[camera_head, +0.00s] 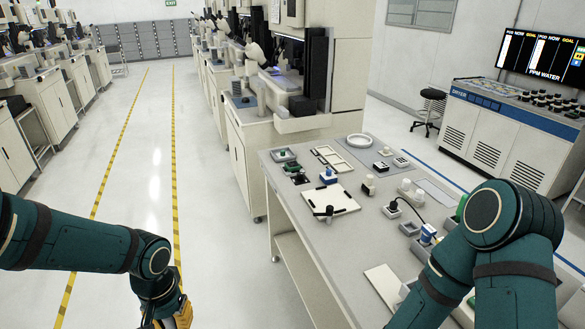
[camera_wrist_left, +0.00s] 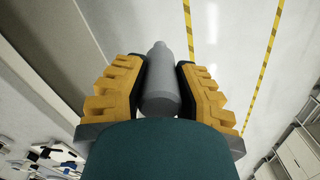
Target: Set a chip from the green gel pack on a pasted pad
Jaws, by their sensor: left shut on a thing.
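My left gripper (camera_wrist_left: 165,95) is shut on a grey, bottle-shaped piece (camera_wrist_left: 160,88) with a narrower tip, held over the floor. In the head view my left gripper (camera_head: 172,318) shows only partly at the bottom edge, left of the bench. A small grey tray with a green piece (camera_head: 283,155) sits at the bench's far left corner, with a dark and green item (camera_head: 293,170) just in front. Which is the gel pack I cannot tell. A white board (camera_head: 332,202) lies in front of them; its pads and any chip are too small to make out. My right gripper is out of view.
The grey bench (camera_head: 290,225) holds a white tray (camera_head: 331,158), a round white dish (camera_head: 360,141), a blue-topped item (camera_head: 328,176) and several small fixtures. My right arm covers its near right part. Bonding machines (camera_head: 290,90) stand behind. The floor aisle left of the bench is clear.

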